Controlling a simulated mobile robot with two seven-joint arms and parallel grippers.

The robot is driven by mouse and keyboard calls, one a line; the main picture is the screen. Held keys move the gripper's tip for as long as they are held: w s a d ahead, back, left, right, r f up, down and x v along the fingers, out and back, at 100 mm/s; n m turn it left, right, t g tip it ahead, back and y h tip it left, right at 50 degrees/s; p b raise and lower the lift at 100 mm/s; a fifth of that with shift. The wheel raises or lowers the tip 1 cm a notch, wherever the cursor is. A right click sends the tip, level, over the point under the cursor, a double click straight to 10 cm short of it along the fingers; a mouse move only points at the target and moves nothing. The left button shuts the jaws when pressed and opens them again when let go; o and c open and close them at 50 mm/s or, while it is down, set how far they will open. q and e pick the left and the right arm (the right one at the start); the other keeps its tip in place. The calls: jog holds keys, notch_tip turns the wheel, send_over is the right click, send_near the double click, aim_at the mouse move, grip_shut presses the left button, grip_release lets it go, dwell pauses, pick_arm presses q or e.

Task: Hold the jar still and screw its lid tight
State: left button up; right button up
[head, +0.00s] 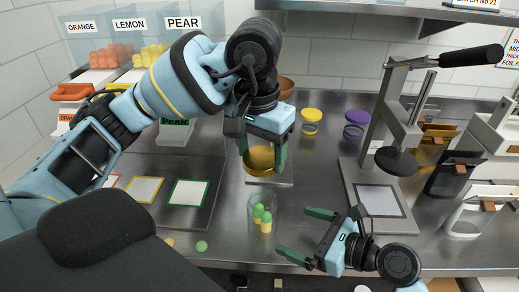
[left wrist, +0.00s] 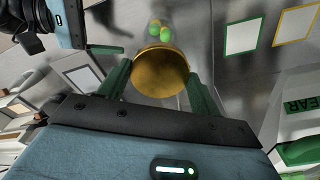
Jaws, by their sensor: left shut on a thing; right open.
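The clear jar (head: 262,217) stands upright on the steel table near the front middle, with green and yellow gummies inside. A gold lid (head: 261,160) is between the green fingers of my left gripper (head: 262,155), which is shut on it, behind and apart from the jar in the head view. In the left wrist view the lid (left wrist: 160,72) shows between the fingers, and part of the jar (left wrist: 159,28) shows beyond it. My right gripper (head: 294,230) is open and empty just right of the jar, its fingers pointing toward it.
A lever press (head: 382,198) stands on the right. Yellow-lidded (head: 311,116) and purple-lidded (head: 355,118) jars stand at the back. A mat with coloured squares (head: 187,193) lies on the left. A loose green gummy (head: 201,246) lies near the front edge. Labelled fruit bins (head: 110,50) are back left.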

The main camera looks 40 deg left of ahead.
aim_at(275, 222)
pick_arm(q)
jog(key=shift+w+d+f, duration=0.1)
jog(key=shift+d+f, duration=0.05)
jog(key=shift+f, duration=0.4)
pick_arm(e)
jog(key=shift+a+f, duration=0.2)
jog(key=shift+a, duration=0.1)
jog(key=b+x, duration=0.3)
jog(key=x, duration=0.2)
jog(key=shift+a+f, duration=0.15)
jog(key=shift+a, duration=0.05)
pick_arm(q)
jog(key=shift+g, duration=0.5)
jog(key=f, duration=0.5)
jog(key=shift+w+f, duration=0.2)
jog(key=shift+w, duration=0.05)
pick_arm(e)
jog(key=shift+a, duration=0.95)
jog(key=shift+x, duration=0.95)
jog(key=shift+f, duration=0.15)
grip_shut()
